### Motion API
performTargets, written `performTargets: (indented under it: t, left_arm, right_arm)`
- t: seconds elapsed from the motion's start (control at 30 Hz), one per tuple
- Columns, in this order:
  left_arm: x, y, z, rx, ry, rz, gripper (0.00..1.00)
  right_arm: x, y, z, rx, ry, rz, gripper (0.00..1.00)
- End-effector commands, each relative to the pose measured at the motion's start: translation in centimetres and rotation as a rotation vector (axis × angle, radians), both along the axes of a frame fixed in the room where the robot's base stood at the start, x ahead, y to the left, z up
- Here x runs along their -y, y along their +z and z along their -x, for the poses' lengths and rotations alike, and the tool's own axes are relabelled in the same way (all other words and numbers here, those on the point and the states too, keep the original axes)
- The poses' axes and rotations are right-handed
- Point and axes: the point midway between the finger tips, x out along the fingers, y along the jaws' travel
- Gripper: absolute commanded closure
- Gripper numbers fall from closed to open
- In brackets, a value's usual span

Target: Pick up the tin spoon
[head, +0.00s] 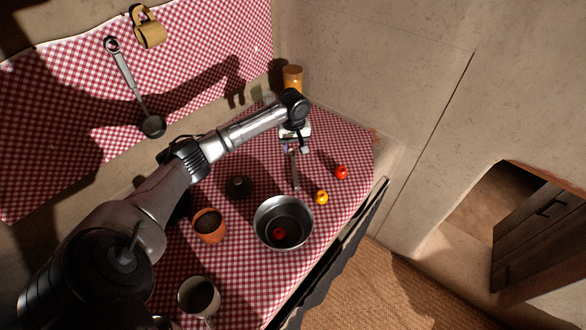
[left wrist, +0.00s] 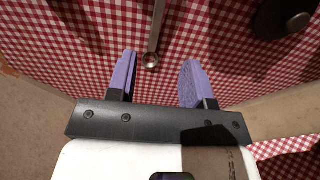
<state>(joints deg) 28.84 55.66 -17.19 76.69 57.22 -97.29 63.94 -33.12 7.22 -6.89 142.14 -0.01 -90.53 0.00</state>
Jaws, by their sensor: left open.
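The tin spoon (head: 295,177) lies on the red-and-white checked cloth, a thin grey strip just below my left gripper in the head view. In the left wrist view its small round end (left wrist: 150,61) shows between the two purple fingers, with the thin handle (left wrist: 157,22) running up out of the picture. My left gripper (head: 295,149) is open and empty over this end of the spoon; its fingers (left wrist: 157,76) stand apart on either side. The height above the cloth is hard to tell. My right gripper is not in view.
A metal bowl (head: 268,211) holding a red item, a yellow fruit (head: 321,197) and a red fruit (head: 341,172) lie nearby. A clay pot (head: 209,231), a dark round object (head: 238,186) and an orange jar (head: 292,77) stand around. A ladle (head: 135,92) hangs on the wall.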

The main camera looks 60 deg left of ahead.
Motion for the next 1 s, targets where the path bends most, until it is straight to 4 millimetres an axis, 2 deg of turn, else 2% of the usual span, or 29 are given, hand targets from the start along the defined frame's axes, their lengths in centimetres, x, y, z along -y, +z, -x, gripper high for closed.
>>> performTargets:
  t: [0.03,0.1,0.3,0.73,1.0]
  left_arm:
    - [0.1,-1.4,0.1,-0.004,0.0,0.001,0.53]
    - [0.1,-2.6,0.0,-0.003,0.0,0.002,0.53]
    - [0.0,-5.5,0.0,-0.001,-0.003,0.0,0.53]
    - [0.0,-7.7,0.0,-0.001,-0.003,0.0,0.53]
    - [-0.2,-11.0,-0.2,-0.001,-0.004,0.0,0.53]
  right_arm:
    - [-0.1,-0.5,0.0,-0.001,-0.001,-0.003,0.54]
    - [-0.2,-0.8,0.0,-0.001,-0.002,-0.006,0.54]
    - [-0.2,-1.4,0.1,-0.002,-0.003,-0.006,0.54]
    - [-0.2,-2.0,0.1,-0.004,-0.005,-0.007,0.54]
    - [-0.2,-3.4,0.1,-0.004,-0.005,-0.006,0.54]
